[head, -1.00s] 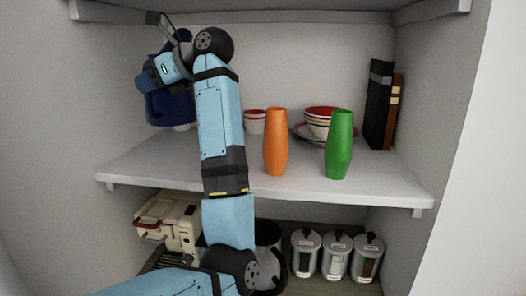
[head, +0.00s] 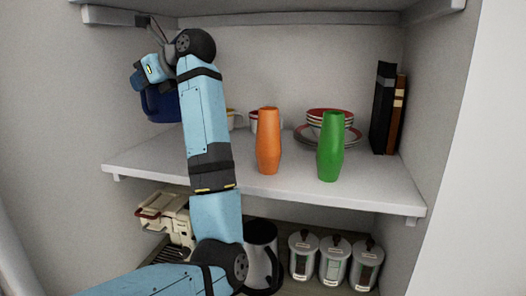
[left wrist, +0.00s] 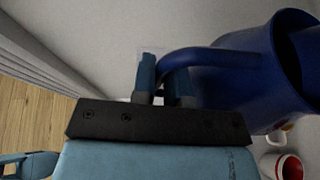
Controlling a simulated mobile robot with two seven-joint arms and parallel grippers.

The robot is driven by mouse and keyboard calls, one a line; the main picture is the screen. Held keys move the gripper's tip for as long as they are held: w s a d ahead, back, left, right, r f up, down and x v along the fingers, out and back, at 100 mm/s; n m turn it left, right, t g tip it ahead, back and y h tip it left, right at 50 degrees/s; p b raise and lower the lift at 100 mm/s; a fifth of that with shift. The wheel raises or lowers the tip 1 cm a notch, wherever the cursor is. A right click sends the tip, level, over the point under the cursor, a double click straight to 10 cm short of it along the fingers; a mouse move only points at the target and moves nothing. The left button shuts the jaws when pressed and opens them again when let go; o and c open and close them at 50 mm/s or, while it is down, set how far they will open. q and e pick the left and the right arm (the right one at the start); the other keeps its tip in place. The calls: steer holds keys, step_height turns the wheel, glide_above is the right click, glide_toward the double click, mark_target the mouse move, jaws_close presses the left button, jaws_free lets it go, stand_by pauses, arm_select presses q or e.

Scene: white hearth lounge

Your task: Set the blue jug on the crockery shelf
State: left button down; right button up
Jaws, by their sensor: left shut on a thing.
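The blue jug (head: 160,104) is at the left end of the crockery shelf (head: 270,192) in the head view, partly hidden by my left arm. My left gripper (left wrist: 163,82) is shut on the jug's handle, with a finger on each side of it in the left wrist view. The jug's body and open mouth (left wrist: 262,75) fill the right of that view. The jug appears held in the air above the shelf board; its base is hidden from clear sight.
An orange vase (head: 268,142) and a green vase (head: 331,147) stand near the shelf's front edge. Behind them are stacked bowls (head: 330,117), cups (head: 253,121) and books (head: 384,108). Canisters (head: 334,262) and a cream appliance (head: 167,215) stand below. Bare board shows at front left.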

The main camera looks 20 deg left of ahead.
mark_target(146, 102)
arm_select(q)
step_height(146, 102, down, 5)
steer(key=shift+a, duration=0.15)
step_height(146, 102, down, 5)
steer(key=shift+r+p, duration=0.1)
steer(key=shift+p, duration=0.4)
steer(key=shift+f, duration=0.25)
steer(key=c, duration=1.1)
jaws_free()
steer(key=shift+s, duration=0.1)
steer(key=shift+c, duration=0.2)
steer(key=shift+r, duration=0.1)
